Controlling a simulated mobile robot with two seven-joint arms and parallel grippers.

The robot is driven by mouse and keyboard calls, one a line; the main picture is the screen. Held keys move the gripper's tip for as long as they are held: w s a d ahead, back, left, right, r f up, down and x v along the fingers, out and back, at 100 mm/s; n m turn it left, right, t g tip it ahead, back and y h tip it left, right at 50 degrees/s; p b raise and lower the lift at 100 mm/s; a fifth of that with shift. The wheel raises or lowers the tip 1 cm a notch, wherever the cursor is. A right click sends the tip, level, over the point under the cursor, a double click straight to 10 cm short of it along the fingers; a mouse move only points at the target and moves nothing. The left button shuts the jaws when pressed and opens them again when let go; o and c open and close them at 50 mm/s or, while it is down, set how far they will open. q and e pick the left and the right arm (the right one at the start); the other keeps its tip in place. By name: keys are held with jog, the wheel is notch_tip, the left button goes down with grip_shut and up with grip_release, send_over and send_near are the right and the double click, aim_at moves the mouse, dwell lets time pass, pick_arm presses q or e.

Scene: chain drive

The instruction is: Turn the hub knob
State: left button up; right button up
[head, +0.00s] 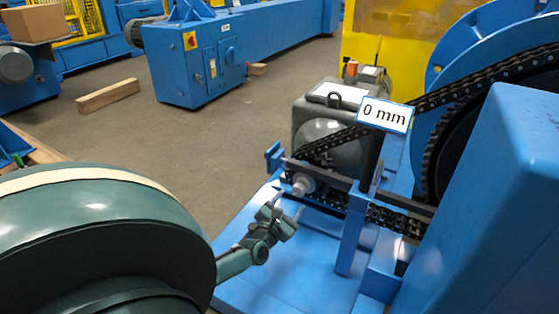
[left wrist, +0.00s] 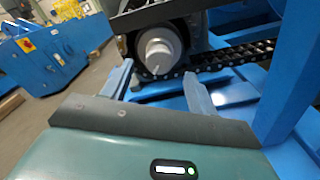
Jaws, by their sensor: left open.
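The hub knob (head: 303,184) is a small light grey cylinder at the near end of the chain drive, just below the chain in the head view. In the left wrist view the knob (left wrist: 158,48) is round, with a thin white mark on its face. My left gripper (head: 288,202) is open in front of the knob. In the left wrist view the fingers of my left gripper (left wrist: 157,72) stand apart, left and right of the knob and short of it, with nothing between them. I cannot tell the exact gap to the knob. My right gripper is not in view.
The black chain (head: 375,214) runs close behind the knob to a large wheel at right. A sign (head: 384,114) reads "0 mm". A grey motor housing (head: 330,140) stands behind. A blue upright (head: 353,230) rises right of the gripper. Open floor (head: 215,145) lies left.

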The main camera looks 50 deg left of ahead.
pick_arm(q)
jog(key=p+v, duration=0.1)
jog(key=v, duration=0.6)
jog(key=shift+p, duration=0.35)
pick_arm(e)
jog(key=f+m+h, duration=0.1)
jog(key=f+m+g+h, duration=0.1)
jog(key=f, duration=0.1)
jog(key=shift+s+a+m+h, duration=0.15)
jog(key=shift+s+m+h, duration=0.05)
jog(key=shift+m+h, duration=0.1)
pick_arm(q)
jog(key=shift+s+r, duration=0.1)
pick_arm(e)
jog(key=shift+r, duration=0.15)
